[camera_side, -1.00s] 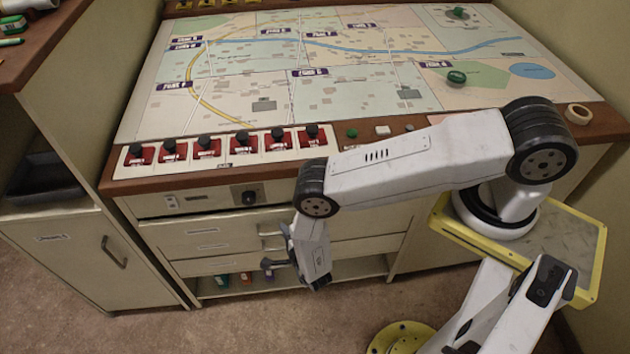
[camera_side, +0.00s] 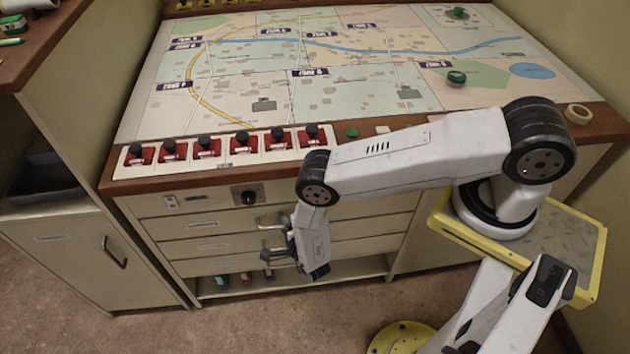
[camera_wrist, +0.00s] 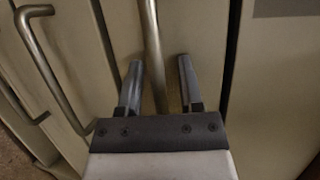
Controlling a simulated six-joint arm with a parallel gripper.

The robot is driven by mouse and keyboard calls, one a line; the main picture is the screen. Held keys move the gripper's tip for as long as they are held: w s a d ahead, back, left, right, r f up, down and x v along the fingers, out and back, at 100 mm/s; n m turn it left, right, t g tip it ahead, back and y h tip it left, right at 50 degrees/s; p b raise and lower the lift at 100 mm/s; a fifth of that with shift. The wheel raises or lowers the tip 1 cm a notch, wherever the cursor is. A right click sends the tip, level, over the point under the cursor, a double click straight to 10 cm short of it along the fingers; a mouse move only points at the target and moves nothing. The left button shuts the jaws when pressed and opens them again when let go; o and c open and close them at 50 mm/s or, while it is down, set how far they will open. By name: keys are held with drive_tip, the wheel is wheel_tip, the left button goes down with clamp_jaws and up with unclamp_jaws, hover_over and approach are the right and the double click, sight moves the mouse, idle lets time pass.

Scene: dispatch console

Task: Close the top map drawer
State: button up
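The top map drawer (camera_side: 170,229) is the upper cream drawer front under the console's switch panel. It looks nearly flush with the cabinet in the side view; I cannot tell whether it is fully shut. Its metal bar handle (camera_wrist: 152,40) runs between my gripper's fingers in the wrist view. My gripper (camera_wrist: 158,82) is open, with one finger on each side of the bar and visible space beside it. In the side view my gripper (camera_side: 276,240) is at the drawer fronts, and my wrist hides their middle part.
Another bar handle (camera_wrist: 48,70) lies left in the wrist view. Lower drawers (camera_side: 190,248) and an open shelf (camera_side: 345,270) are below. A knob (camera_side: 248,197) and red switches (camera_side: 205,147) are above. Floor (camera_side: 250,325) in front is clear.

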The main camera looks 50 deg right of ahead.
drive_tip(key=shift+a, duration=0.15)
idle(0.5)
drive_tip(key=v, duration=0.7)
drive_tip(key=shift+s, duration=0.3)
drive_tip(key=shift+r, duration=0.1)
